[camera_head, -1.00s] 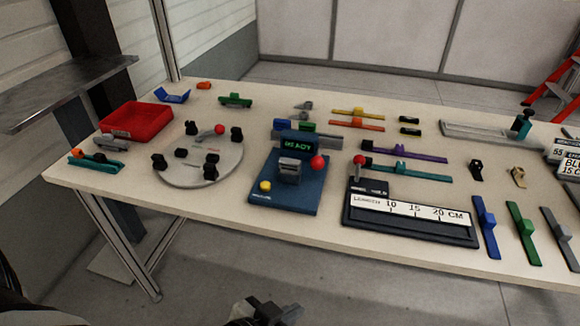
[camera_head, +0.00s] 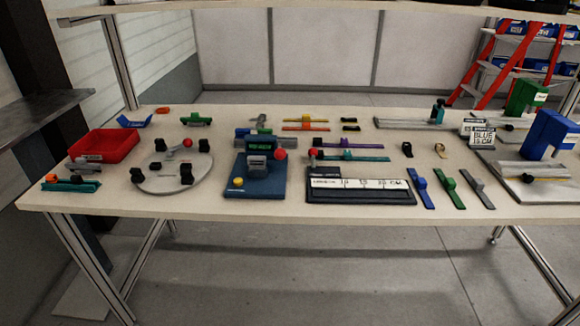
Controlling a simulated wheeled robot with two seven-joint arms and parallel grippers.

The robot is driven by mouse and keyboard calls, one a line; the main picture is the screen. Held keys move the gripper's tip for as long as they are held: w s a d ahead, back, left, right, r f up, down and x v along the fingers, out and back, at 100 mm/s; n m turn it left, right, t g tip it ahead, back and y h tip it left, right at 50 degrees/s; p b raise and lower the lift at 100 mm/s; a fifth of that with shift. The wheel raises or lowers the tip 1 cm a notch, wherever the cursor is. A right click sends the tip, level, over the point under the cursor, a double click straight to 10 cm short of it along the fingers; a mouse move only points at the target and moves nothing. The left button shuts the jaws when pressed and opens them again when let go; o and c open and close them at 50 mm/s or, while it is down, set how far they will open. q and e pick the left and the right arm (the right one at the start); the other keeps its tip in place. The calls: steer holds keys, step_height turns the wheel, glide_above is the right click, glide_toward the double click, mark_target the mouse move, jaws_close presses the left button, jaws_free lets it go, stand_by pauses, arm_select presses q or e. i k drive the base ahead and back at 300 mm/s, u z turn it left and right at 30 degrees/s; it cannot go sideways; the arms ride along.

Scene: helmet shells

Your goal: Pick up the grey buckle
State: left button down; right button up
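The table holds more than one grey piece, and I cannot tell for certain which one is the grey buckle. A small grey piece (camera_head: 258,121) lies at the back, behind the blue device. A grey strip with a raised block (camera_head: 477,188) lies at the front right, beside a green strip (camera_head: 448,188) and a blue strip (camera_head: 420,187). Another grey piece (camera_head: 78,167) shows at the left by the red tray. Neither of my grippers is in view.
A red tray (camera_head: 88,157), a round grey plate with black blocks (camera_head: 172,185), a blue device (camera_head: 255,190) and a dark length gauge (camera_head: 360,197) stand on the table (camera_head: 250,211). Blue and green holders are at the right. A shelf edge crosses the top.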

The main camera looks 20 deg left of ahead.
mark_target(253, 161)
steer(key=z, duration=0.45)
steer(key=i, duration=0.9)
steer(key=u, duration=2.45)
